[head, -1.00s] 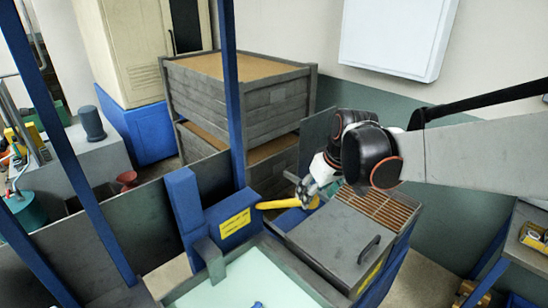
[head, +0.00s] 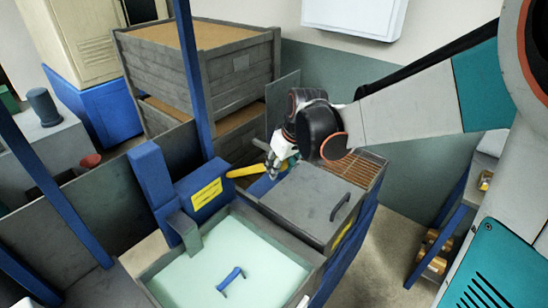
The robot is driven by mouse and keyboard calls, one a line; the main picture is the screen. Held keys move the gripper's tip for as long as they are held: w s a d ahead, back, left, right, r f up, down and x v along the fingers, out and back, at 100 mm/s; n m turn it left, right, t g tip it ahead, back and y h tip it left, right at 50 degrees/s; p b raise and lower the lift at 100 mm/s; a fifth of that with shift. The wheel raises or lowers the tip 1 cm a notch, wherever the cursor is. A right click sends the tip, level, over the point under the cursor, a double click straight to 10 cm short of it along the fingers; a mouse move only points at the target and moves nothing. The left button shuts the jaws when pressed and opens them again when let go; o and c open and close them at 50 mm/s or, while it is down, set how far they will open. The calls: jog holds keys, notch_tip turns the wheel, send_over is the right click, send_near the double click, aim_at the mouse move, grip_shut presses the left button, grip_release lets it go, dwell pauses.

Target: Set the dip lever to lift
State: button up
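The dip lever is a yellow bar (head: 243,171) that sticks out to the right from a blue housing with a yellow label (head: 207,193). Its outer part passes behind my gripper, and a bit of yellow shows beyond it. My gripper (head: 272,172) is at the outer half of the lever, fingers pointing down. It looks close to or touching the bar. The fingers are small and partly overlap the lever, so their opening and any hold on it cannot be told.
A grey-rimmed tank (head: 300,262) of pale green liquid with a blue handle (head: 231,279) stands in front. A grey lidded box (head: 300,205) stands right of the lever. Stacked wooden crates (head: 200,75) and a blue post (head: 195,80) are behind.

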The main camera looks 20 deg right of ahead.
grip_shut()
jog(key=shift+s+d+f+b, duration=0.2)
jog(key=shift+f+b, duration=0.2)
jog(key=shift+f, duration=0.05)
jog(key=s+d+f+t+y+b, duration=0.1)
jog(key=s+f+t+b, duration=0.1)
jog(key=f+b, duration=0.7)
jog(key=s+d+f+t+y+b, duration=0.1)
jog(key=s+d+f+b, duration=0.1)
jog(key=f+b, duration=0.7)
jog(key=shift+s+f+t+b, duration=0.3)
jog(key=shift+s+f+t, duration=0.15)
jog(key=shift+f, duration=1.55)
jog(key=shift+d, duration=0.1)
jog(key=o, duration=1.3)
grip_release()
